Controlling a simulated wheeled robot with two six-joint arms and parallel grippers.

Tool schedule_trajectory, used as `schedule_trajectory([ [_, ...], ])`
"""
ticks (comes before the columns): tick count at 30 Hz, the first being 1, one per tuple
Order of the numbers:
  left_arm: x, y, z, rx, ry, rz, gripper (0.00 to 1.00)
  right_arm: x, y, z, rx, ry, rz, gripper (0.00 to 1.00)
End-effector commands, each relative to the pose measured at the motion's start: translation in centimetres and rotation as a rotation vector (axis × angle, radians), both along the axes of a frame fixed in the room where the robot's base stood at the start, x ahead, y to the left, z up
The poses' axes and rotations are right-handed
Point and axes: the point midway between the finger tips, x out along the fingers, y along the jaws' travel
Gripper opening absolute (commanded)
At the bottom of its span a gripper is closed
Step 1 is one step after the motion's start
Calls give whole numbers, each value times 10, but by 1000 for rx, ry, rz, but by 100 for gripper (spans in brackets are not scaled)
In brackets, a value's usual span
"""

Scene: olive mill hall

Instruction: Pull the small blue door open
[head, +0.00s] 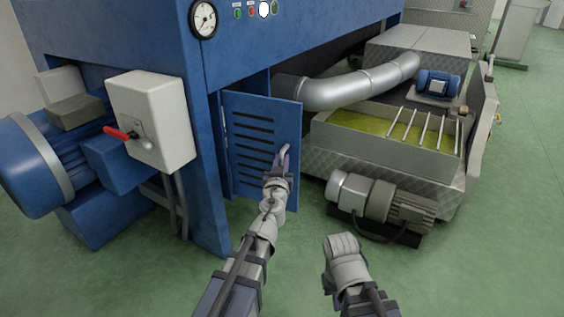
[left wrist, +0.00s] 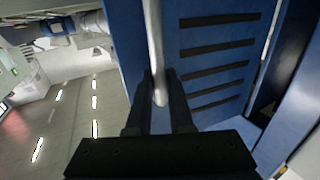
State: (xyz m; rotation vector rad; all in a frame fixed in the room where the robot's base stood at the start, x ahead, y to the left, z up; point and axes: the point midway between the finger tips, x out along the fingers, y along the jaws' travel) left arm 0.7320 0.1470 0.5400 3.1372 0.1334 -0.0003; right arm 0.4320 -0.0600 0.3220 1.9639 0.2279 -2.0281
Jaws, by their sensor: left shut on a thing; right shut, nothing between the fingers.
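The small blue door (head: 262,130) has dark horizontal slots and hinges on its left edge. It stands swung out at an angle from the blue machine body. My left gripper (head: 281,165) is shut on the door's metal handle (head: 286,149), near the door's free right edge. In the left wrist view, the fingers (left wrist: 160,92) close around the lower end of the handle bar (left wrist: 155,45), with the slotted door (left wrist: 215,65) behind it. My right gripper (head: 341,243) is shut and empty, low over the floor, apart from the door.
A grey switch box with a red lever (head: 120,133) and a blue motor (head: 35,165) stand left of the door. A silver pipe (head: 350,88) passes behind its right edge. A grey motor (head: 380,205) sits on the floor to the right. Green floor (head: 300,270) is clear in front.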

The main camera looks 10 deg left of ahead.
Motion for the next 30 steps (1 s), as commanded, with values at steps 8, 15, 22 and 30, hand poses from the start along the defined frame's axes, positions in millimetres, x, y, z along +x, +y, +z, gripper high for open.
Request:
schedule_trajectory([
  [8, 1, 5, 0, 0, 0, 14, 25, 0, 0, 0, 0, 0, 0, 0],
  [15, 1, 3, 0, 0, 0, 9, 50, 0, 0, 0, 0, 0, 0, 0],
  [22, 0, 2, 0, 0, 0, 6, 50, 0, 0, 0, 0, 0, 0, 0],
  [30, -17, 1, 0, 0, 0, 7, 50, 0, 0, 0, 0, 0, 0, 0],
])
